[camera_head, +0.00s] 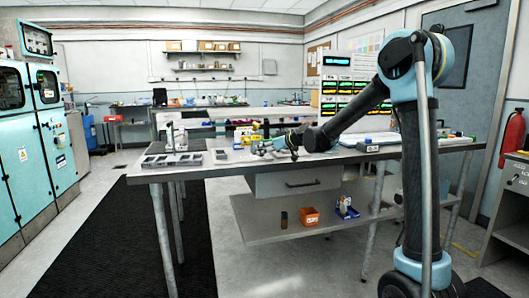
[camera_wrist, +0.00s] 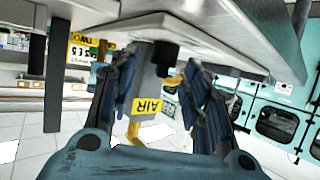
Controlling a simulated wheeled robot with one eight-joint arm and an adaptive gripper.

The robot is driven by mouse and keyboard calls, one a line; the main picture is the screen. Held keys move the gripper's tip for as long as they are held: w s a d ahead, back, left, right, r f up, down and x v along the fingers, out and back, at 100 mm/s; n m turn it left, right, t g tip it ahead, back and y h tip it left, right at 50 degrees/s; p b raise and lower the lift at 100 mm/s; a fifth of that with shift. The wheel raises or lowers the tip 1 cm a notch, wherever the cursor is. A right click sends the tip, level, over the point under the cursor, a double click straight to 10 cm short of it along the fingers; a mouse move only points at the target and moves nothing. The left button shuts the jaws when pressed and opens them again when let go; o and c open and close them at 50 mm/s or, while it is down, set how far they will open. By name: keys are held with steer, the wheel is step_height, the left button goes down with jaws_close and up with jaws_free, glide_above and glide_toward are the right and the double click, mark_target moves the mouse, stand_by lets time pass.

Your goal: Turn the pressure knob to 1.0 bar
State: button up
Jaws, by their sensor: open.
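In the wrist view, a grey block with a yellow AIR label (camera_wrist: 163,105) stands between my gripper's fingers, upside down in the picture. A black round part (camera_wrist: 165,52), which looks like the pressure knob, sits at its end between the fingertips. My gripper (camera_wrist: 163,62) is open, one finger on each side; whether either finger touches the knob I cannot tell. No pressure reading is legible. In the head view my gripper (camera_head: 259,148) is low over the table's back middle, and the knob cannot be made out there.
The table (camera_head: 215,168) carries a dark tray (camera_head: 172,160) at left and a rack of lit displays (camera_head: 343,88) behind my arm. In the wrist view, yellow fittings (camera_wrist: 133,131) adjoin the grey block, and a yellow sign (camera_wrist: 84,50) stands at left.

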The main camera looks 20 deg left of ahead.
steer(key=shift+w+a+f, duration=0.15)
steer(key=shift+a+f, duration=0.05)
steer(key=shift+a, duration=0.2)
jaws_close()
steer(key=shift+w+d+n+g+y, duration=0.2)
steer(key=shift+n+g+y, duration=0.1)
steer(key=shift+n+g, duration=0.4)
steer(key=shift+a, duration=0.1)
jaws_free()
